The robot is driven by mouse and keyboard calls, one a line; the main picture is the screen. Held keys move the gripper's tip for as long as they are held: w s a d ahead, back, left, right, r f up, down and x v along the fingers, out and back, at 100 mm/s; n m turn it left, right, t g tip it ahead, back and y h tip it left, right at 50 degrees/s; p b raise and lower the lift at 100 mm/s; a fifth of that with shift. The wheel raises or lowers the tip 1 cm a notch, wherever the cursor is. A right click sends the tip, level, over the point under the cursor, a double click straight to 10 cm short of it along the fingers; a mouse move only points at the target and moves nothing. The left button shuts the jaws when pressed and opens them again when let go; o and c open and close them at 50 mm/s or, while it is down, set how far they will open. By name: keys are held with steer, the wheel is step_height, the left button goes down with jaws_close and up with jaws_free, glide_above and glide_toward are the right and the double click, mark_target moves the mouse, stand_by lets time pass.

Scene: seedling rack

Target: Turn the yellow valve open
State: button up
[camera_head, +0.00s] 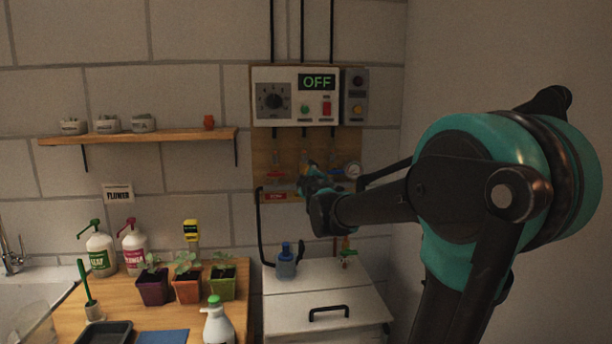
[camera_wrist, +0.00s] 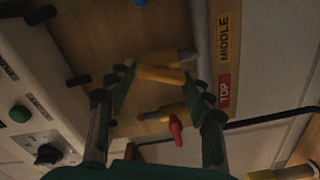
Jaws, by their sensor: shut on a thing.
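The yellow valve (camera_wrist: 160,74) shows in the wrist view between my two fingertips, on a brass pipe. My gripper (camera_wrist: 159,82) is shut on it. In the head view my gripper (camera_head: 312,180) reaches the pipe board, and it mostly hides the yellow valve there. The valve's exact turn angle is hard to tell. A yellow MIDDLE label (camera_wrist: 223,37) is beside the pipe in the wrist view.
The red valve (camera_head: 275,174) is left of my gripper; it also shows in the wrist view (camera_wrist: 176,130). The blue valve (camera_head: 337,171) and a gauge (camera_head: 352,170) are to the right. Above is a control box (camera_head: 295,97) reading OFF. A white cabinet (camera_head: 315,300) stands below.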

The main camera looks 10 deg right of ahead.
steer(key=n, duration=0.5)
steer(key=shift+f, duration=0.1)
stand_by(0.5)
steer(key=o, duration=1.1)
steer(key=shift+o, duration=0.2)
steer(key=s, duration=1.2)
